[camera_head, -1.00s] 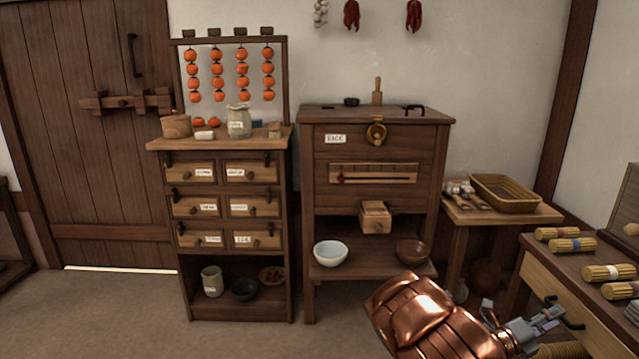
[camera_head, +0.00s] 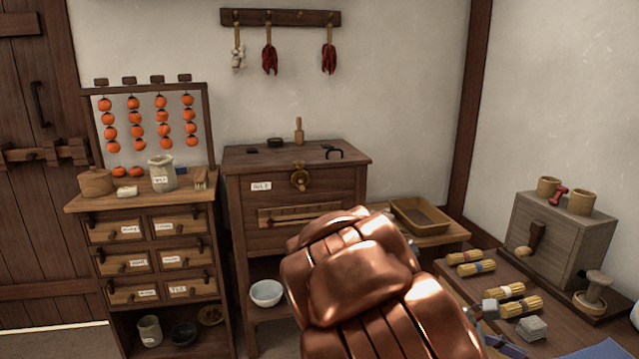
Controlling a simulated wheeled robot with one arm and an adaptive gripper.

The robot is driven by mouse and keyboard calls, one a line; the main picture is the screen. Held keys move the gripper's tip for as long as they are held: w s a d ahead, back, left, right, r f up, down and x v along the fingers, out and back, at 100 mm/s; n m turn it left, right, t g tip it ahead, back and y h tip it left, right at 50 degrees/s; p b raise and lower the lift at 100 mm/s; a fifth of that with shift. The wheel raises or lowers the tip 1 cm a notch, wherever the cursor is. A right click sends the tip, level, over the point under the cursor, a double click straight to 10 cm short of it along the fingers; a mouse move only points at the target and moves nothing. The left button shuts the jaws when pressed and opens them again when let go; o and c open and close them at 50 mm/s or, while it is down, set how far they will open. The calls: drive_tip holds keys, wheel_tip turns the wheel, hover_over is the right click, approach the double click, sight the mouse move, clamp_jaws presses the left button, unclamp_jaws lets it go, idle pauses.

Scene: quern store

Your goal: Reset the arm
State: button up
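My copper-coloured arm (camera_head: 365,275) rises large in the lower middle of the view, in front of the wooden chest. At its lower right, small grey parts of my gripper (camera_head: 488,318) show beside the right-hand table. The arm hides most of the gripper. I cannot make out its fingertips or whether it holds anything.
A drawer cabinet (camera_head: 75,204) stands left, with strung persimmons above. The wooden chest (camera_head: 245,215) has a white bowl (camera_head: 266,293) below. A tray (camera_head: 425,222) sits behind my arm. The right-hand table (camera_head: 560,312) carries yellow bundles (camera_head: 470,257) and a grey box (camera_head: 550,245).

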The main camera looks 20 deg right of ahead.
drive_tip(key=s+a+r+m+t+y+p, duration=0.1)
drive_tip(key=a+r+m+t+y+p, duration=0.1)
drive_tip(key=a, duration=0.8)
drive_tip(key=a+r+m+t+y+p, duration=0.2)
drive_tip(key=a+r+y+p, duration=0.3)
drive_tip(key=a, duration=0.5)
drive_tip(key=s+a+r+m+t+y+p, duration=0.1)
drive_tip(key=a+r+m+t+y+p, duration=0.1)
drive_tip(key=a+p, duration=0.4)
drive_tip(key=a+r+m+y, duration=0.1)
drive_tip(key=a+m, duration=0.1)
drive_tip(key=a, duration=0.1)
drive_tip(key=shift+s+a+r+t+y, duration=0.15)
drive_tip(key=shift+s+a+t+y, duration=0.15)
drive_tip(key=shift+a+t, duration=0.1)
drive_tip(key=shift+d+m, duration=0.1)
drive_tip(key=shift+m, duration=0.2)
